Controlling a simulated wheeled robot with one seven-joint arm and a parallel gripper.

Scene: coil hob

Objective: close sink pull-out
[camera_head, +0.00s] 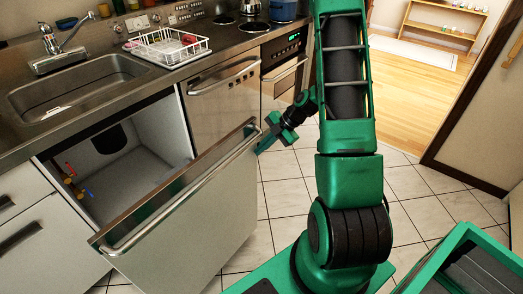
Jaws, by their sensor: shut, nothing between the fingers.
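The sink pull-out (190,235) is open below the sink. Its tall light front stands out from the cabinet, with a long metal bar handle (185,195) along its top. The open cabinet space (125,165) shows behind it, with small red, orange and blue fittings at the left. My green gripper (262,148) is shut and empty. In the picture it is at the right end of the pull-out's front, close to the handle's end; I cannot tell whether it touches.
The steel sink (80,88) with its tap (62,42) is above. A dish rack (168,46) stands on the counter. A closed steel front (222,95) and an oven (284,72) are to the right. Tiled floor (285,205) is clear between the pull-out and my arm.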

